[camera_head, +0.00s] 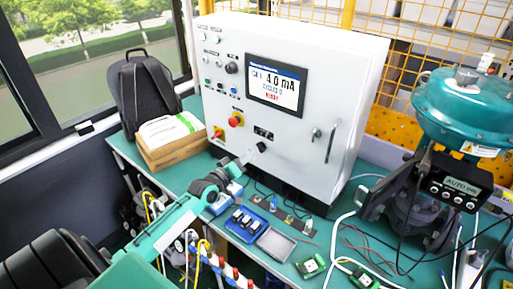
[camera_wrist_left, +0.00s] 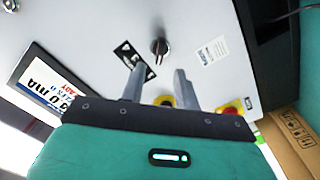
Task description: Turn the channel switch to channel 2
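The channel switch is a small black rotary knob (camera_head: 262,146) low on the front of the white control cabinet (camera_head: 222,140), beside a black label. In the left wrist view the knob (camera_wrist_left: 158,47) lies just beyond the fingertips, roughly between their lines. My left gripper (camera_head: 246,158) is at the lower front of the cabinet, close to the knob. Its two grey fingers (camera_wrist_left: 158,80) are apart with nothing between them. The cabinet screen (camera_head: 276,84) shows a channel reading, apparently channel 1, with 4.0 mA. My right gripper is not in view.
A red emergency button (camera_head: 236,119) and a red-yellow switch (camera_head: 217,133) sit left of the knob. A cardboard box (camera_head: 175,150) and backpack (camera_head: 146,90) stand left. A blue tray (camera_head: 246,224) and boards lie in front. A teal valve actuator (camera_head: 465,105) stands right.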

